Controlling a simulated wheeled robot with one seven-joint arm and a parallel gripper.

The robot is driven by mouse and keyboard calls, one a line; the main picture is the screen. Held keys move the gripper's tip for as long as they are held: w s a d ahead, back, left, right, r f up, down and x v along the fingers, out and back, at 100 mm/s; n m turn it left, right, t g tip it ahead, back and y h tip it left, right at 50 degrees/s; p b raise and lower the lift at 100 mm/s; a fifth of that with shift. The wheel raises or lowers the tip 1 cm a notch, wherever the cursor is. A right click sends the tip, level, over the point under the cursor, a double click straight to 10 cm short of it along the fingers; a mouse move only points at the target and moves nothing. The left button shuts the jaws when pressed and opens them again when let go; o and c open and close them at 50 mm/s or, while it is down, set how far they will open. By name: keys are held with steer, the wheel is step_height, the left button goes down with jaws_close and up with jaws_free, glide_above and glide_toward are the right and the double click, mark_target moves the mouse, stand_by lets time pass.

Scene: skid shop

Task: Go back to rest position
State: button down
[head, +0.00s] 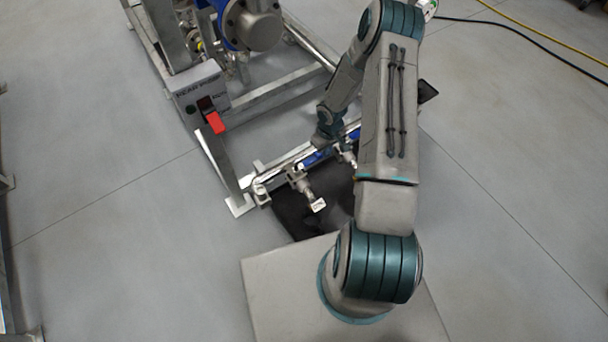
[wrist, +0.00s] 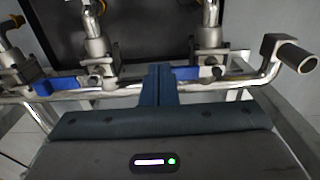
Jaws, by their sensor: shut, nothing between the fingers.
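My gripper (wrist: 158,82) shows in the wrist view at the middle, its two dark blue fingers together with nothing between them. The fingertips overlap a horizontal metal pipe in that view; I cannot tell whether they touch it. In the head view my arm reaches over the front of the skid, and its end is low by the pipe, with the fingers hard to make out. Valves (wrist: 98,45) with blue handles (wrist: 186,73) stand on the pipe to both sides of the fingers.
A black tray (head: 290,215) lies by the pipe. A yellow cable (head: 540,30) and a black one cross the floor.

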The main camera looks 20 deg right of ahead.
stand_by(0.4)
steer(key=s+a+r+m+t+h+p, duration=0.2)
steer(key=r+p, duration=0.5)
steer(key=r, duration=2.8)
steer(key=s+a+r+m+y+p, duration=0.1)
steer(key=s+a+r+p, duration=0.2)
steer(key=s+r, duration=0.7)
steer(key=s+a+r+y+p, duration=0.1)
steer(key=s+a+r+p, duration=0.2)
steer(key=s+r, duration=0.7)
step_height(320, 180, up, 2)
steer(key=shift+a+r+m+t, duration=0.15)
steer(key=shift+a+m+t, duration=0.25)
steer(key=shift+a, duration=0.7)
